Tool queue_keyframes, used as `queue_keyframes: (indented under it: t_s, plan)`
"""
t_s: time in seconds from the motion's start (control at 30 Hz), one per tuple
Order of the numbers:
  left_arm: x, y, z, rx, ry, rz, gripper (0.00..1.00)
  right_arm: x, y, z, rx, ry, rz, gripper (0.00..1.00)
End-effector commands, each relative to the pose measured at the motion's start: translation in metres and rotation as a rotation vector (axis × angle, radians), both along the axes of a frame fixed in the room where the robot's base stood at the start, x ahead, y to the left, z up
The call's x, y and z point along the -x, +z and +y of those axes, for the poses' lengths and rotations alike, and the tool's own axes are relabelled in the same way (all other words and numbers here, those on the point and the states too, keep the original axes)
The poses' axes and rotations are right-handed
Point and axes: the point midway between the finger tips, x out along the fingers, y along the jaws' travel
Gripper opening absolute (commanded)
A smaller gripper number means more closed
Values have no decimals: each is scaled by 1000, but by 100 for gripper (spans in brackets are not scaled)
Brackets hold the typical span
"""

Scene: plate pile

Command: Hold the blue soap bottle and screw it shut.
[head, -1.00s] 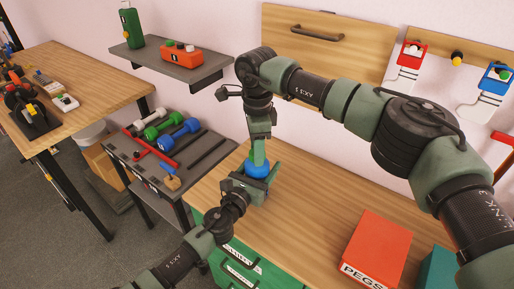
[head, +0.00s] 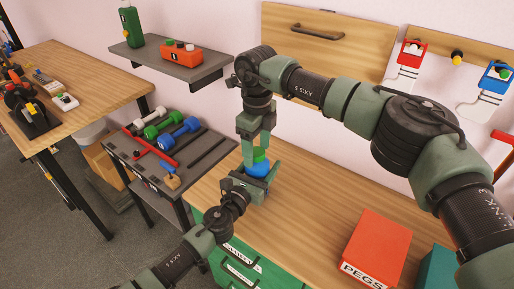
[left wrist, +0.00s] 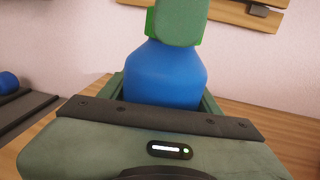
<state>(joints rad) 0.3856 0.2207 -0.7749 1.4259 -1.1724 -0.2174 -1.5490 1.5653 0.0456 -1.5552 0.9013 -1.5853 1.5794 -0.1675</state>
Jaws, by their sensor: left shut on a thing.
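The blue soap bottle (head: 258,169) is upright above the wooden table, and its body also shows in the left wrist view (left wrist: 166,75). My left gripper (head: 247,184) is shut around the bottle's lower body from the front left. A bright green cap (head: 260,154) sits at the bottle's top; its edge shows in the left wrist view (left wrist: 150,22). My right gripper (head: 256,150) points down at the cap from above, with a finger in front of it. Whether its fingers press on the cap is hidden, and so is the thread under the cap.
An orange box labelled PEGS (head: 377,248) and a teal box (head: 438,268) stand at the table's right front. Green drawers (head: 240,262) are below the front edge. A grey rack with dumbbells (head: 170,150) stands left. The tabletop behind the bottle is clear.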

Motion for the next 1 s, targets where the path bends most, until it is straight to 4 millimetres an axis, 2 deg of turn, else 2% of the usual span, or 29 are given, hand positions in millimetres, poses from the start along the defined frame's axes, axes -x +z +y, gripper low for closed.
queue_keyframes:
  t_s: [0.37,0.47,0.8,1.0]
  plan:
    - [0,0,0,-1,0,0,0,-1,6,0,-1,1,-3,64]
    - [0,0,0,-1,0,0,0,-1,19,0,-2,1,-5,64]
    - [0,0,0,-1,0,0,0,-1,89,0,-1,0,-3,64]
    - [0,0,0,-1,0,0,0,0,114,0,0,0,-2,64]
